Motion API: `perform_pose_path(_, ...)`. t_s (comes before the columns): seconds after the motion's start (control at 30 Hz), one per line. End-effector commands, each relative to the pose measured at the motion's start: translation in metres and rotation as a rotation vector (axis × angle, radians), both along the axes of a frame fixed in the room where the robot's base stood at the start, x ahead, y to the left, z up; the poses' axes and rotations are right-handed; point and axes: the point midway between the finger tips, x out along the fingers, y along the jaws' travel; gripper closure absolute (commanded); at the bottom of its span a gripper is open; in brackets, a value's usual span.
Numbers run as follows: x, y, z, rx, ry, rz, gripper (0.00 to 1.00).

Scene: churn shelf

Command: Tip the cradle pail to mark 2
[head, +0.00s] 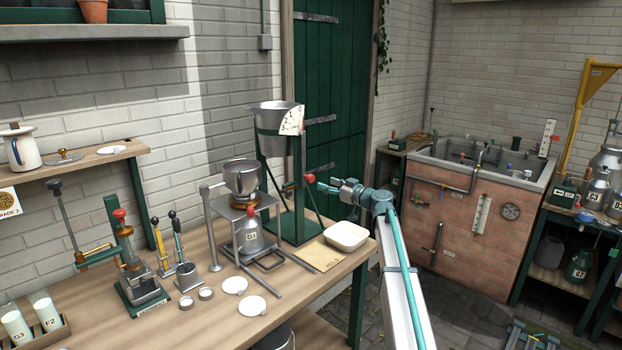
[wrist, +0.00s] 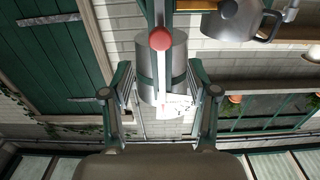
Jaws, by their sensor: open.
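The cradle pail (head: 272,117) is a grey metal bucket hung in a green stand (head: 300,226) at the back of the bench, and it looks upright. A white scale plate (head: 292,121) is at its right side; its marks are too small to read. A lever with a red knob (head: 310,178) is on the stand's right. My gripper (head: 321,186) is open and empty just right of the knob. In the wrist view, the picture is upside down, and the red knob (wrist: 160,39) lies just past my open fingertips (wrist: 160,72), in front of the pail (wrist: 175,55).
A small milk can (head: 249,235) and a funnel pot (head: 242,177) on a stand are left of the green stand. A cream tray (head: 346,236) and a paper card (head: 319,254) lie at the bench's right edge. A brick sink (head: 470,215) stands farther right.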

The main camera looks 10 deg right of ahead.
Motion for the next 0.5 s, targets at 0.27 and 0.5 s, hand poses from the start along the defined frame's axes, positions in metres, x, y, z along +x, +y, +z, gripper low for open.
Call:
perform_pose_path(0.27, 0.038, 0.027, 0.003, 0.002, 0.003, 0.002, 0.41)
perform_pose_path(0.5, 0.066, 0.050, 0.002, 0.001, 0.002, 0.001, 0.41)
